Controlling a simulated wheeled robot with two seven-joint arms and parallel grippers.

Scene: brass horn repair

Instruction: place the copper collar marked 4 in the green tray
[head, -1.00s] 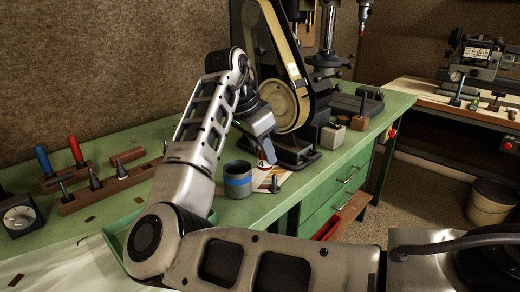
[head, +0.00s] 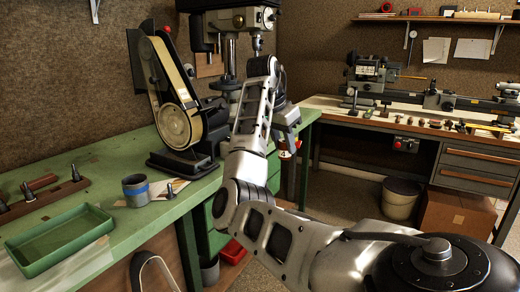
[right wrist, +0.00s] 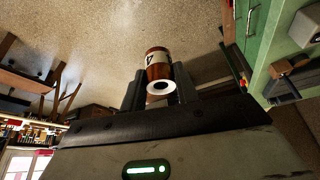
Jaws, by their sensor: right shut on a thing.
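My right gripper (head: 289,140) is in the middle of the head view, pointing down, right of the green bench's end and above the floor. It is shut on a small copper collar (head: 285,155) with a pale label that seems to read 4. In the right wrist view the copper collar (right wrist: 157,66) sits between the two dark fingers (right wrist: 158,92), its hollow end facing the camera. The green tray (head: 62,240) lies empty on the bench at the lower left, well away from the gripper. My left gripper is out of view.
A grey cup with a blue band (head: 136,190) stands right of the tray. A belt sander (head: 178,115) and a drill press stand behind it. Pegs in a wooden rack (head: 40,195) are behind the tray. A bin (head: 400,198) stands on the floor at right.

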